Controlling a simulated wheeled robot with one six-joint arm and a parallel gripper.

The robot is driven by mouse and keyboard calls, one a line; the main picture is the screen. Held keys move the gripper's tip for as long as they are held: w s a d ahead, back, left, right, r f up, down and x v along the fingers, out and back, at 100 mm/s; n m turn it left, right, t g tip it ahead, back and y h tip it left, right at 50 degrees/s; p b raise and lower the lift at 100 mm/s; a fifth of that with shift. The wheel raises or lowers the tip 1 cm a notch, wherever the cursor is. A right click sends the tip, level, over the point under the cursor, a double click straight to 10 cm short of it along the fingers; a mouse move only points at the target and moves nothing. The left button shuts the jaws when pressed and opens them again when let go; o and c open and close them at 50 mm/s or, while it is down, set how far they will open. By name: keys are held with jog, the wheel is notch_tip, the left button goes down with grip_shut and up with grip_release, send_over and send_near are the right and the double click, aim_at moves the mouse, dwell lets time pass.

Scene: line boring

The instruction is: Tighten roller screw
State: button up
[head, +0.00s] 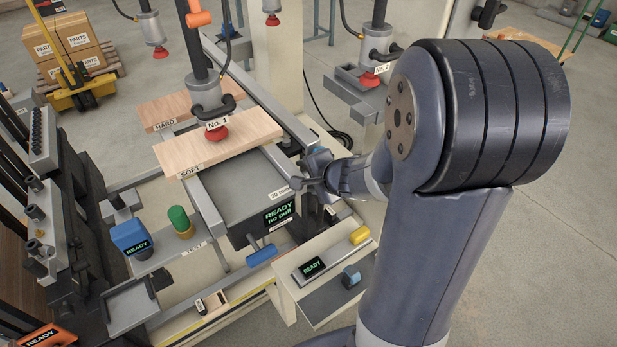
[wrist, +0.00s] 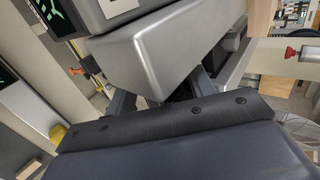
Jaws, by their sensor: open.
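My gripper (head: 312,178) is at the right side of the machine frame, close beside the grey metal box with the "READY no pull" display (head: 280,213). In the wrist view, a smooth grey housing (wrist: 155,50) fills the upper middle, just beyond my dark fingers (wrist: 160,98). The jaws are open; I see nothing held between them. I cannot pick out the roller screw; the spot around the fingers is partly hidden by the gripper and the housing.
A spindle marked No. 1 (head: 210,95) stands over the SOFT board (head: 235,139), with the HARD board (head: 150,112) behind. A small READY panel (head: 313,267), yellow knob (head: 360,235) and blue handle (head: 262,256) are nearby. Open floor (head: 560,220) lies at right.

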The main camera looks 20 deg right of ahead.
jog(key=shift+w, duration=0.1)
jog(key=shift+c, duration=0.3)
jog(key=c, duration=0.9)
jog(key=shift+f, duration=0.1)
jog(key=b, duration=0.3)
jog(key=shift+f+t+b, duration=0.3)
jog(key=shift+f, duration=0.05)
jog(key=b, duration=0.3)
jog(key=shift+f+t+y, duration=0.15)
jog(key=shift+t+y, duration=0.15)
jog(key=t+b, duration=0.2)
jog(key=b, duration=0.7)
jog(key=t+y+b, duration=0.1)
jog(key=t+b, duration=0.1)
jog(key=b, duration=0.7)
jog(key=f+t+y+b, duration=0.1)
jog(key=t+b, duration=0.1)
jog(key=b, duration=0.7)
jog(key=shift+s, duration=0.25)
jog(key=b, duration=0.2)
jog(key=t+b, duration=0.1)
jog(key=b, duration=0.2)
jog(key=shift+r, duration=0.25)
